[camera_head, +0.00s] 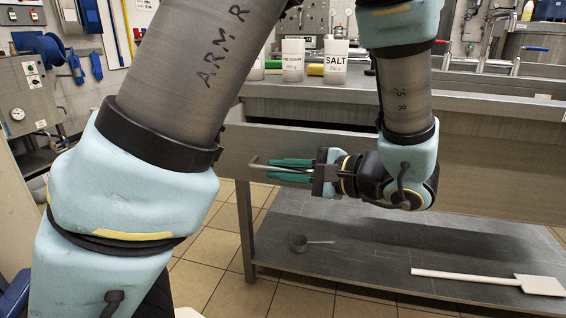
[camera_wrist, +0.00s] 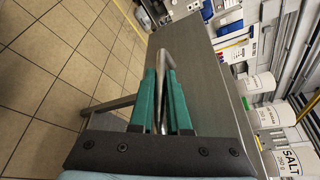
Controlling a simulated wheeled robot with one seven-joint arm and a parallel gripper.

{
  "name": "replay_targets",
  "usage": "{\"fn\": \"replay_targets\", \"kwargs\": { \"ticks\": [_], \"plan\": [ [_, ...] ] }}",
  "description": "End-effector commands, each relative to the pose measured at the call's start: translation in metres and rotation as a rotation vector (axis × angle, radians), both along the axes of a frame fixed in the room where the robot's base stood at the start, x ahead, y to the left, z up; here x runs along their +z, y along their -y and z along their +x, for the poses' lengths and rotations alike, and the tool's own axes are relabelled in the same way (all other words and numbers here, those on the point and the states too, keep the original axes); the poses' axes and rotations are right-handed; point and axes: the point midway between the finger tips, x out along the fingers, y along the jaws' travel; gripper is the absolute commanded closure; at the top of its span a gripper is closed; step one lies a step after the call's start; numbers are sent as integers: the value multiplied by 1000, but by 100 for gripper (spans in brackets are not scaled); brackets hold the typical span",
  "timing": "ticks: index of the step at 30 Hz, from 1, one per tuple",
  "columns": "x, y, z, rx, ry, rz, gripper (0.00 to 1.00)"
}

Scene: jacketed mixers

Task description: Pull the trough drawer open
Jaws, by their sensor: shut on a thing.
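The trough drawer (camera_head: 234,150) is a long grey metal front under the worktop. A dark gap shows above its top edge, so it looks partly out; how far is hard to tell. Its handle (camera_head: 258,166) is a bent metal bar. My gripper (camera_head: 272,169) has green fingers and is shut on this bar, reaching in from the right. In the wrist view the handle (camera_wrist: 166,57) sticks out past the fingertips (camera_wrist: 161,85), and the drawer front (camera_wrist: 203,75) lies just to the right. The fingers hide part of the bar.
White tubs, one marked SALT (camera_head: 335,62), stand on the worktop (camera_head: 460,92). The lower shelf (camera_head: 370,260) holds a small ladle (camera_head: 300,243) and a white paddle (camera_head: 540,285). A table leg (camera_head: 245,225) stands below the drawer. Tiled floor (camera_head: 200,265) lies open at left.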

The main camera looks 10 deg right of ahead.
Motion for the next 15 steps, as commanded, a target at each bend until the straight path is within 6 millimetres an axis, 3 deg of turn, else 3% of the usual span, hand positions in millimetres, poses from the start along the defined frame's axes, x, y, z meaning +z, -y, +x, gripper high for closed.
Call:
{"fn": "replay_targets", "kwargs": {
  "ticks": [11, 12, 15],
  "plan": [
    [-1, 0, -2, -2, -3, -2, 100],
    [-1, 0, -2, -2, -3, -2, 83],
    [-1, 0, -2, -2, -2, -1, 72]
  ]
}}
